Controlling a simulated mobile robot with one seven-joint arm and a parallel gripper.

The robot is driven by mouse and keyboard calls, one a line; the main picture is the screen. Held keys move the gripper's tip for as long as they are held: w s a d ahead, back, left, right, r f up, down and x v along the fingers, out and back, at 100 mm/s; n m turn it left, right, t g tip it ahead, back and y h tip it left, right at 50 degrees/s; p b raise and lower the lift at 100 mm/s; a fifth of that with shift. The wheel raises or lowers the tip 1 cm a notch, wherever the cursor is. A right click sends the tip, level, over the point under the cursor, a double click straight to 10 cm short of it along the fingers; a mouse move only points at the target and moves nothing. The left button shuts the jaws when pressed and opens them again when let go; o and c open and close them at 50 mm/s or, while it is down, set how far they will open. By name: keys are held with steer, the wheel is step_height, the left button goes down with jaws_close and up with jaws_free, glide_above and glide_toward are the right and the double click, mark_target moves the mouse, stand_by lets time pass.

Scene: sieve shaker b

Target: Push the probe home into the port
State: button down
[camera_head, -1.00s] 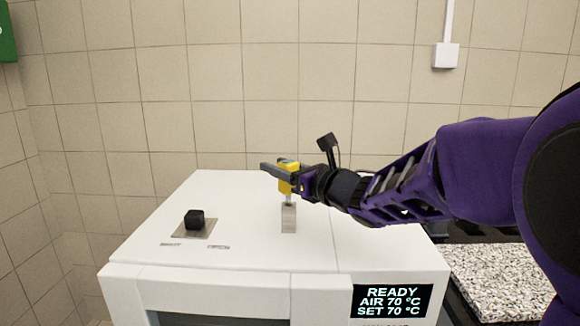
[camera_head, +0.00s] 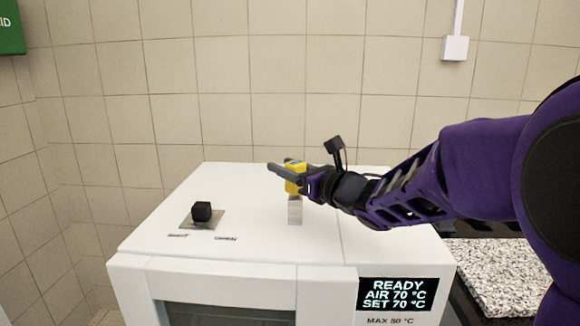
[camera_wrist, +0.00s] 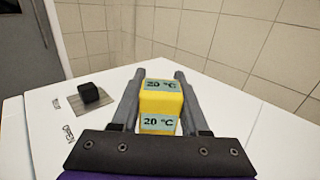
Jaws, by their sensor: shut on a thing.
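The probe (camera_head: 294,180) is a yellow block with small displays reading 20 °C; it also shows in the wrist view (camera_wrist: 160,102). My gripper (camera_head: 282,165) is shut on it, with one dark finger along each side. The port (camera_head: 295,213) is a pale metal upright block on top of the white cabinet. The probe's yellow body sits directly above the port, at or very near its top. No stem shows between them now, and whether they touch is hard to tell. The port is hidden in the wrist view.
The white cabinet (camera_head: 250,247) has a black knob (camera_head: 202,211) on a metal plate at its left. Its front display (camera_head: 397,294) reads READY, AIR 70 °C, SET 70 °C. A speckled worktop (camera_head: 500,275) lies to the right. A tiled wall (camera_head: 250,100) stands behind.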

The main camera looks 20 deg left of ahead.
steer(key=shift+f, duration=0.25)
steer(key=shift+f, duration=0.25)
steer(key=shift+c, duration=1.7)
jaws_free()
step_height(320, 180, up, 7)
steer(key=p, duration=0.2)
steer(key=shift+d, duration=0.1)
